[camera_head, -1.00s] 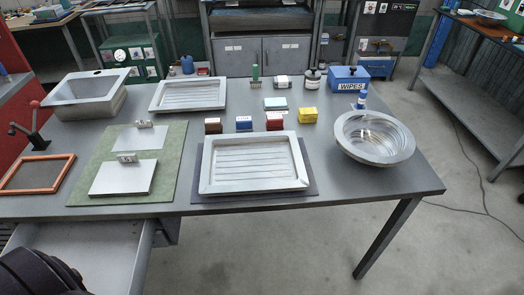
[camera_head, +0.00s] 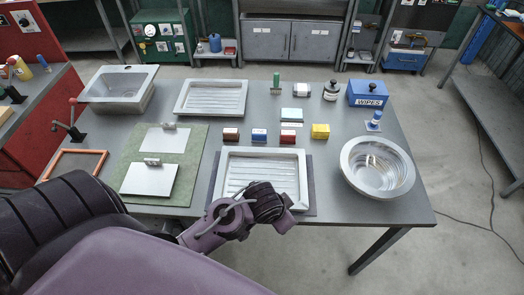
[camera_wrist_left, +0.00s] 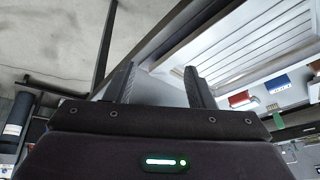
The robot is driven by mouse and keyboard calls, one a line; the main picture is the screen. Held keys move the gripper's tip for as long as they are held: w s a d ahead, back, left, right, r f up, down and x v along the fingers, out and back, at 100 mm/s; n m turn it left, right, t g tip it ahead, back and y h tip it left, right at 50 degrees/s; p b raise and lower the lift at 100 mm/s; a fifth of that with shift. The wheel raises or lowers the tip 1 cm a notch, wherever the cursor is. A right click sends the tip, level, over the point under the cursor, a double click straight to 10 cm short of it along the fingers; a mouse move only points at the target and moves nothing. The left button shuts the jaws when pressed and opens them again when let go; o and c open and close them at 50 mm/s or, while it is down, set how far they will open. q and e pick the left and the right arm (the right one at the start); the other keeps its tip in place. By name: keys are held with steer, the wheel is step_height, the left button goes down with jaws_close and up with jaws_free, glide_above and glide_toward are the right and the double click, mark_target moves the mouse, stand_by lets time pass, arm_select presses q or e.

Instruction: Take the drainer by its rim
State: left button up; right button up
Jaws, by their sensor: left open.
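A pale metal drainer with a ribbed floor and raised rim (camera_head: 235,152) lies on a dark mat (camera_head: 213,190) at the table's front middle. Contact cannot be told. A second ribbed drainer (camera_head: 211,97) lies farther back. My right gripper is not in view.
Red, blue and yellow blocks stand behind the drainer. A round metal bowl (camera_head: 347,153) stands at the right near the table edge. A sink basin (camera_head: 121,105) and a green mat (camera_head: 200,150) with two plates are at the left. A blue wipes box (camera_head: 368,90) is at the back right.

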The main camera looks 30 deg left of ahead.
arm_select(q)
steer(key=w+d+r+m+t+h, duration=0.1)
steer(key=w+d+r+m, duration=0.1)
steer(key=w+m, duration=0.15)
steer(key=a+m+g, duration=0.1)
steer(key=a, duration=0.3)
steer(key=s+a+f+m+g+p, duration=0.1)
steer(key=a+g, duration=0.1)
steer(key=a, duration=0.2)
steer(key=a+f+m+g+p, duration=0.1)
steer(key=a+m, duration=0.1)
steer(key=a, duration=0.2)
steer(key=shift+s+g, duration=0.2)
steer(key=shift+g, duration=0.2)
steer(key=shift+s+a+f, duration=0.15)
steer(key=shift+f, duration=0.1)
steer(key=f, duration=0.2)
steer(key=f+b, duration=0.1)
steer(key=f, duration=0.1)
steer(key=d+f, duration=0.1)
steer(key=f, duration=0.1)
steer(key=shift+w+d, duration=0.1)
steer(key=shift+w, duration=0.3)
steer(key=shift+f, duration=0.45)
